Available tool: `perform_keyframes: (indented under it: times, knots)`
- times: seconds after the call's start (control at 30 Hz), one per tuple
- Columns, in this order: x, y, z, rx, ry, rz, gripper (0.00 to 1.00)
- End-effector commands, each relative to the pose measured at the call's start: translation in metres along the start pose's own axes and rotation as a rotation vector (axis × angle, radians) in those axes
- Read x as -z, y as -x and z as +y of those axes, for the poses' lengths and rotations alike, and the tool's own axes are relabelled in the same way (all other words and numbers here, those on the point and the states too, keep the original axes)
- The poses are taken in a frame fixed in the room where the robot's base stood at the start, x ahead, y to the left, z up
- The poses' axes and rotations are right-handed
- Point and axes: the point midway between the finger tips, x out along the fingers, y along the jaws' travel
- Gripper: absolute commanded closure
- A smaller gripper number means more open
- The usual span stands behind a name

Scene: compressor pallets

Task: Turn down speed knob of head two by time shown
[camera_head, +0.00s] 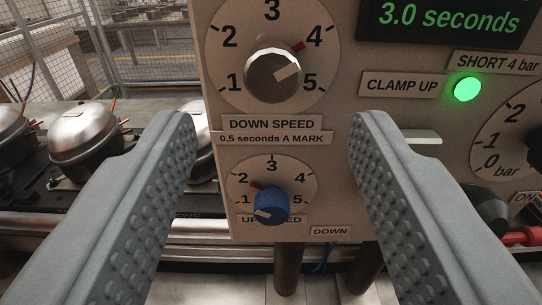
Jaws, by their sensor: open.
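The DOWN SPEED knob (273,76) is a round metal knob on a pale dial (225,70) marked 1 to 5. Its pale pointer line points right and slightly up, between 4 and 5. A red mark sits on the dial near 4. A label (274,138) below reads "0.5 seconds A MARK". The display (448,20) at the top right shows 3.0 seconds in green. No head number is visible. My gripper (273,128) is open and empty, its grey fingers on either side of and below the DOWN SPEED knob, not touching it.
A blue UP SPEED knob (271,206) sits below, between the fingers, its pale mark pointing lower left. The CLAMP UP lamp (467,89) glows green. A gauge (510,140) is cut off at right, above a red fitting (520,236). Metal compressors (85,135) stand at left.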

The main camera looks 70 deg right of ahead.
Motion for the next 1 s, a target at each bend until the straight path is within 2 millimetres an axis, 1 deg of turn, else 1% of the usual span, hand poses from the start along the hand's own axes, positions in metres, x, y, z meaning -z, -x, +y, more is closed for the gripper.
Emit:
perform_keyframes:
  times: [0.03,0.3,0.5,0.7,1.0]
  knots:
    - [0.000,0.011,-0.001,0.003,0.000,0.000,0.50]
    - [-0.001,0.058,-0.001,0.003,0.001,0.000,0.50]
    - [-0.001,0.086,-0.001,0.002,0.001,0.000,0.50]
    - [-0.001,0.100,0.000,0.000,0.001,-0.001,0.50]
    - [-0.001,0.102,0.000,0.000,0.001,-0.001,0.50]
